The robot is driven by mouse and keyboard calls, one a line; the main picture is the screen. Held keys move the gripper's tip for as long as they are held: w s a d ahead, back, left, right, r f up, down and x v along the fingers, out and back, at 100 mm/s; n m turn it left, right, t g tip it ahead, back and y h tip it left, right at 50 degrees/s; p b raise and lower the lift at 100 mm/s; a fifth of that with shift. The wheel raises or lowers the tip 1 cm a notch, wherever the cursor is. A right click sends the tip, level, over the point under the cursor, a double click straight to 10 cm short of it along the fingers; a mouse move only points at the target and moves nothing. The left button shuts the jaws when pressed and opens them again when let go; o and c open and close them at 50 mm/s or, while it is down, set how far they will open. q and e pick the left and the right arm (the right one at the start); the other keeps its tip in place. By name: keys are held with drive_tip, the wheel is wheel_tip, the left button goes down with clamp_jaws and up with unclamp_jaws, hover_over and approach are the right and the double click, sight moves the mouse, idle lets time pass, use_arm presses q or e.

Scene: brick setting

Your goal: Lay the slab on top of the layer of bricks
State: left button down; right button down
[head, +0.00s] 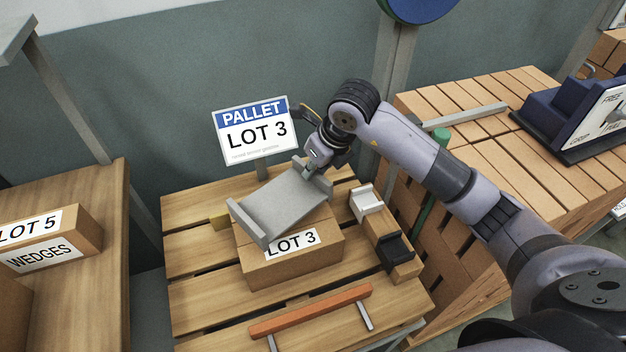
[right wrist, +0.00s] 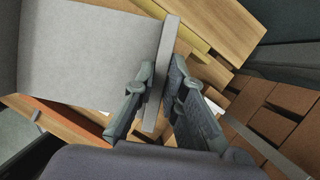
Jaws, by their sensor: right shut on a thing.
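The grey slab (head: 280,205), a flat plate with a raised lip at each end, is over the brown layer of bricks (head: 300,262) labelled LOT 3. It sits at an angle to the layer, and I cannot tell whether it touches it. My right gripper (head: 317,170) is shut on the lip at the slab's far right end. In the right wrist view the fingers (right wrist: 165,88) are on both sides of that lip, and the slab (right wrist: 85,60) fills the upper left. The slab hides much of the layer's top. My left gripper is not in view.
The layer stands on a wooden pallet (head: 195,265). A PALLET LOT 3 sign (head: 255,133) stands behind. A brown block with a white piece (head: 367,202) and a black piece (head: 394,250) is on the right. An orange bar (head: 310,311) lies in front. Bricks are stacked further right.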

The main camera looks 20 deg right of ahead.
sight(313, 182)
drive_tip(key=shift+f, duration=2.3)
drive_tip(key=c, duration=1.6)
unclamp_jaws()
drive_tip(key=shift+c, duration=0.2)
drive_tip(key=b+v, duration=0.1)
drive_tip(key=v, duration=1.1)
